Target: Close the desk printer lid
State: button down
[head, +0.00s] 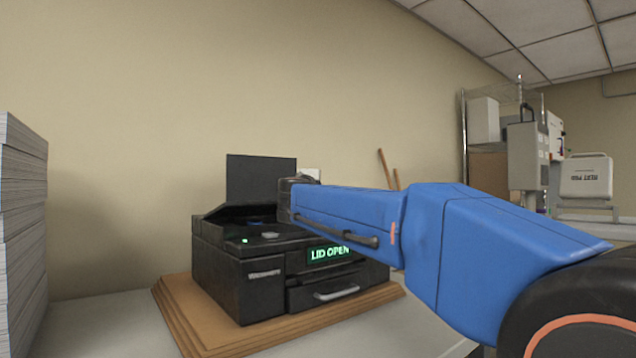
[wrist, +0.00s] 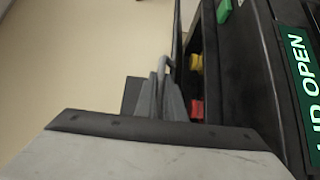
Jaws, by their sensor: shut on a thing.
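The black desk printer (head: 230,268) sits on a wooden board. Its lid (head: 258,178) stands raised at the back, close to upright. A green display (head: 328,253) on the front reads "LID OPEN"; it also shows at the right edge of the wrist view (wrist: 301,75). My blue arm reaches across the printer's right side and hides part of it. In the wrist view my gripper (wrist: 165,72) is shut on the lid, which shows nearly edge-on as a thin dark strip (wrist: 178,35). The exact contact is hard to make out.
A wooden board (head: 180,310) lies under the printer on a pale table (head: 110,320). A tall paper stack (head: 22,230) stands at the far left. Wire shelving and machines (head: 525,155) stand at the back right.

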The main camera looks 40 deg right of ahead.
jog(key=shift+s+f, duration=0.2)
jog(key=shift+f, duration=0.6)
jog(key=shift+s+f, duration=0.2)
jog(key=shift+f, duration=0.6)
jog(key=c, duration=2.1)
grip_release()
jog(key=v, duration=1.7)
jog(key=shift+s+a+r, duration=0.15)
jog(key=shift+a, duration=0.05)
